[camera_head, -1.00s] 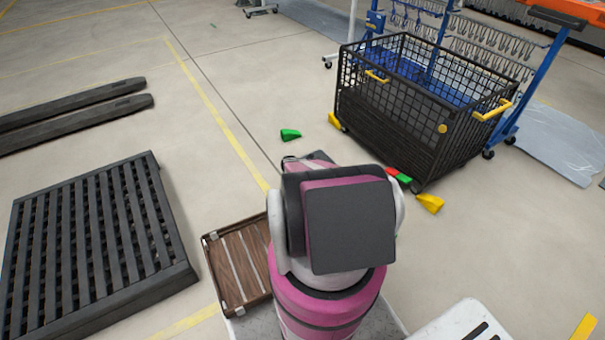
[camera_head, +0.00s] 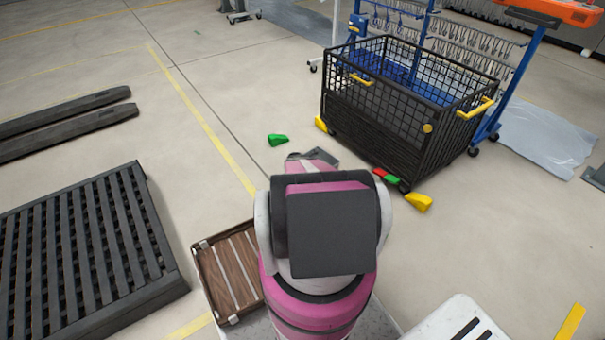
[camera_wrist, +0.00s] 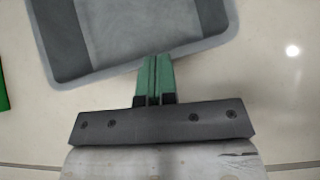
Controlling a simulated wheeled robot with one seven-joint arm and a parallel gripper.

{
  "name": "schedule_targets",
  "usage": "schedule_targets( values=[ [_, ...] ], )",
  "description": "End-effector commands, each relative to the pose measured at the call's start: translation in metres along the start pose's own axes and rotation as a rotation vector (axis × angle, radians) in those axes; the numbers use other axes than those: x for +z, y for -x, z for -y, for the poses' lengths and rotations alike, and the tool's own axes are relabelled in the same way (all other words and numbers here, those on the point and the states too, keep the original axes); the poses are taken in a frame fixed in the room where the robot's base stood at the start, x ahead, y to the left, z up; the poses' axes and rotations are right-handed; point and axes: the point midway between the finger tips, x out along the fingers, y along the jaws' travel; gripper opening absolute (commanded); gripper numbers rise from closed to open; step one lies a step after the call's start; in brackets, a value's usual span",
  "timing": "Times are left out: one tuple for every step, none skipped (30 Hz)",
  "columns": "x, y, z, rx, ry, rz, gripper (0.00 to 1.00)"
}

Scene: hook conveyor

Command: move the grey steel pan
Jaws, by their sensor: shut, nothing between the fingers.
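In the head view my arm hides the gripper.
A black wire cage (camera_head: 375,130) stands just right of the pan. A green wedge (camera_head: 278,140) lies to its left, yellow and red-green wedges by the cage. A brown wooden crate (camera_head: 205,275) and a black pallet (camera_head: 165,285) are at left. Floor beyond the green wedge is clear.

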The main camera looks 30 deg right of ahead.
Motion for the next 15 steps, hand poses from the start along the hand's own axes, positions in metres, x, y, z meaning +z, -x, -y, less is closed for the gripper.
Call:
schedule_targets(
  values=[
    [0.012,-0.015,-0.002,-0.002,-0.004,0.001,0.0],
    [0.018,-0.021,-0.002,-0.002,-0.003,0.001,0.0],
    [0.027,-0.03,-0.002,-0.002,-0.004,0.001,0.0],
    [0.033,-0.036,-0.002,-0.002,-0.004,0.001,0.0],
    [0.039,-0.042,-0.002,-0.001,-0.004,0.001,0.0],
    [0.048,-0.051,-0.002,-0.002,-0.003,0.001,0.0],
    [0.054,-0.058,-0.001,-0.003,-0.004,0.001,0.0],
    [0.06,-0.064,-0.002,-0.003,-0.004,0.0,0.0],
    [0.068,-0.072,-0.002,-0.002,-0.003,0.0,0.0],
    [0.074,-0.079,-0.002,-0.002,-0.004,0.0,0.0],
    [0.08,-0.084,-0.002,-0.001,-0.004,0.0,0.0],
    [0.087,-0.09,-0.002,-0.001,-0.003,0.0,0.0],
    [0.092,-0.095,-0.002,-0.001,-0.003,0.0,0.0],
    [0.096,-0.099,-0.002,-0.002,-0.003,0.0,0.0],
    [0.1,-0.103,-0.001,-0.002,-0.003,0.0,0.0]
  ],
)
